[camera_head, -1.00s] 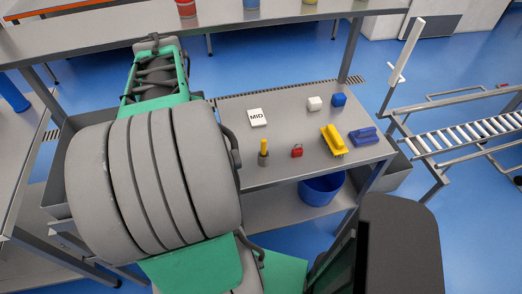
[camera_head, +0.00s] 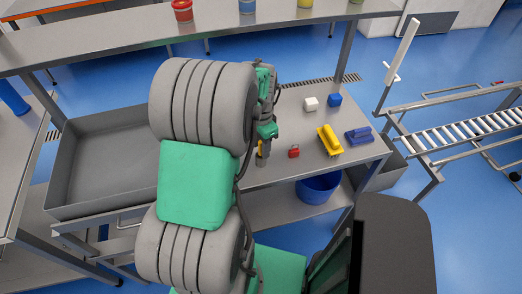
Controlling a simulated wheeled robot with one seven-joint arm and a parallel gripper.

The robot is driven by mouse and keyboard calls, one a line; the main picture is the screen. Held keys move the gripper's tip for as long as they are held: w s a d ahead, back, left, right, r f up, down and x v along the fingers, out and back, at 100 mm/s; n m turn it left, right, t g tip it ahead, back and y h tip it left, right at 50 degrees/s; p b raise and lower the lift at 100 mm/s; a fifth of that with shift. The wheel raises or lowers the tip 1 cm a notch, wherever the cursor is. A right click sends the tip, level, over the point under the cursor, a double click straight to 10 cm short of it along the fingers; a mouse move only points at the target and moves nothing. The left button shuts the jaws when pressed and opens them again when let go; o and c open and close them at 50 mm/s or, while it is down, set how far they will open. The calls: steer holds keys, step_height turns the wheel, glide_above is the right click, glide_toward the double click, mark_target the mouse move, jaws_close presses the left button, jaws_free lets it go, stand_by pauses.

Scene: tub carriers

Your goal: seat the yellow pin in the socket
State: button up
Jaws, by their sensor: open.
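The yellow pin (camera_head: 260,148) stands upright in a small grey cylindrical holder (camera_head: 261,161) on the steel table (camera_head: 300,177). Whether this holder is the socket of the task, and how deep the pin sits, I cannot tell. My gripper (camera_head: 265,141) is open, pointing down at the top of the pin, and hides part of it. Whether the fingers touch the pin is too small to tell. No other socket shows; my arm covers the left part of the table.
Right of the pin are a red padlock-like block (camera_head: 293,151), a yellow brush-like block (camera_head: 329,140), a blue block with a handle (camera_head: 358,136), a white cube (camera_head: 311,104) and a blue cube (camera_head: 334,100). An empty grey tray (camera_head: 84,205) is at left. A shelf (camera_head: 120,48) spans the back.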

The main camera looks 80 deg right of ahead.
jaws_close()
stand_by(0.3)
stand_by(0.3)
